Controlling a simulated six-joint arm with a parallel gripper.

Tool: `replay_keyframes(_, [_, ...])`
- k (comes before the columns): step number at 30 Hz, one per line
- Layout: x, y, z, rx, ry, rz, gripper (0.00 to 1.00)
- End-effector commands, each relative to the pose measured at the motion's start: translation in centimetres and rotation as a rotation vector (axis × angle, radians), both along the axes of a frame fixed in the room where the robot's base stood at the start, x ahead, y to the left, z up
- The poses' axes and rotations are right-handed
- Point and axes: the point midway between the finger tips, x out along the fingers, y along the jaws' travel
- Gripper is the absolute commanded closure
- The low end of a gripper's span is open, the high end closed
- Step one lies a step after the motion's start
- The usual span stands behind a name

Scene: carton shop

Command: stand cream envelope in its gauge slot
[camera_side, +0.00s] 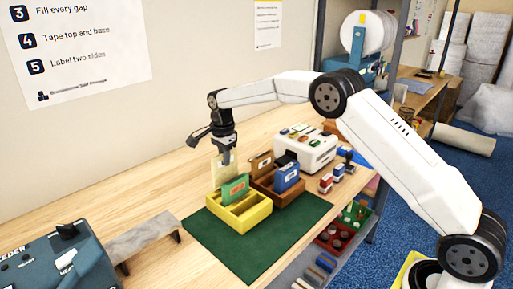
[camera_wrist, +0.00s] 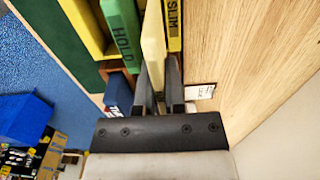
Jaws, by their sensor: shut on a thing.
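The cream envelope (camera_wrist: 153,50) is upright between the two fingers of my gripper (camera_wrist: 158,95), which is shut on it. In the side view the cream envelope (camera_side: 222,168) is below my gripper (camera_side: 226,158), at the back of the yellow gauge box (camera_side: 245,222). In the wrist view it lies between a green piece marked HOLD (camera_wrist: 122,35) and a yellow wall marked SLIM (camera_wrist: 173,25). The green piece stands in the yellow box in the side view too. I cannot tell how deep the envelope's lower edge is; the box walls hide it.
A brown box (camera_side: 264,186) beside the yellow one holds a brown piece and a blue piece (camera_side: 286,176). A white machine (camera_side: 305,148) stands behind. Stamps (camera_side: 326,184) are to the right. The green mat (camera_side: 240,262) is clear in front, with a grey bench (camera_side: 142,237) at left.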

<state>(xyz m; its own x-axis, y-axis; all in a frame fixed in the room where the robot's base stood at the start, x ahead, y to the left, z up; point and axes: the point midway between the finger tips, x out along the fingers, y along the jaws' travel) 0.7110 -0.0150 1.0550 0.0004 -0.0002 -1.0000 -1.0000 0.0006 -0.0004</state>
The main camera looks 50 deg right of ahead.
Motion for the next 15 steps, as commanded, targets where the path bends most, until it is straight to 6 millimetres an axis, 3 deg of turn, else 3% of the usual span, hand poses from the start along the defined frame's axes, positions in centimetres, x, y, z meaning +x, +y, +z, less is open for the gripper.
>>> replay_keyframes(15, [0.0,0.0,-1.9,0.000,0.001,0.000,1.00])
